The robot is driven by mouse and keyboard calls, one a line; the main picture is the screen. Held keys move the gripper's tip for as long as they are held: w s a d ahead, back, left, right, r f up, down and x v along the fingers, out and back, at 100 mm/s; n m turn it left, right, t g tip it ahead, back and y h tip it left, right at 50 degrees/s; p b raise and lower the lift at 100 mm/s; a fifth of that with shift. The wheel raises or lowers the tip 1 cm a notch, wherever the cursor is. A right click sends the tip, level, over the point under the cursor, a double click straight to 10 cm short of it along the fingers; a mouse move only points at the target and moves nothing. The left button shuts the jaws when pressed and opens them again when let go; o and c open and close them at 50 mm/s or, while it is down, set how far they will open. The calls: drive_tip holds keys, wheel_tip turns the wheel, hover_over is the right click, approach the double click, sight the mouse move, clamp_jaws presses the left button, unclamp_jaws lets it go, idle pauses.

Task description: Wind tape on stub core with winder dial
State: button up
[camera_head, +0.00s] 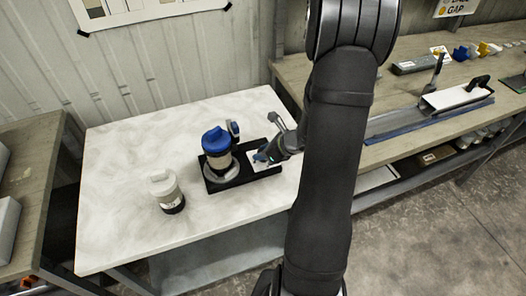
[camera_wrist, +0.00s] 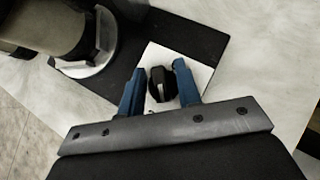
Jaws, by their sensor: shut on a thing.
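The winder's black base (camera_head: 240,180) lies on the white-topped table. A blue-topped core (camera_head: 217,150) with a tan body stands upright on a pale round disc (camera_head: 222,172) on that base. In the wrist view the disc (camera_wrist: 104,45) and the lower part of the core show at upper left. The black winder dial (camera_wrist: 162,84) sits on a white plate (camera_wrist: 195,72) at the base's right end. My gripper (camera_wrist: 159,68) has its blue fingers on either side of the dial, shut on it. In the head view my gripper (camera_head: 262,156) hides the dial.
A white-and-dark cup-like piece (camera_head: 168,192) stands on the table left of the winder. A wooden bench (camera_head: 405,88) with tools runs along the right.

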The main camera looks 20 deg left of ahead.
drive_tip(key=m+t+h, duration=0.1)
drive_tip(key=m+t, duration=0.1)
drive_tip(key=m, duration=0.1)
drive_tip(key=shift+m+t, duration=0.3)
drive_tip(key=shift+t, duration=0.1)
drive_tip(key=shift+f+m+t+h, duration=0.1)
drive_tip(key=shift+m+t+h, duration=0.65)
drive_tip(key=shift+m, duration=0.65)
drive_tip(key=shift+d+m+t, duration=0.1)
drive_tip(key=shift+m+t, duration=0.35)
drive_tip(key=shift+m, duration=0.05)
drive_tip(key=o, duration=0.6)
drive_tip(key=shift+s+d+r, duration=0.15)
drive_tip(key=shift+s+r, duration=0.05)
drive_tip(key=shift+r, duration=0.15)
drive_tip(key=shift+v, duration=8.3)
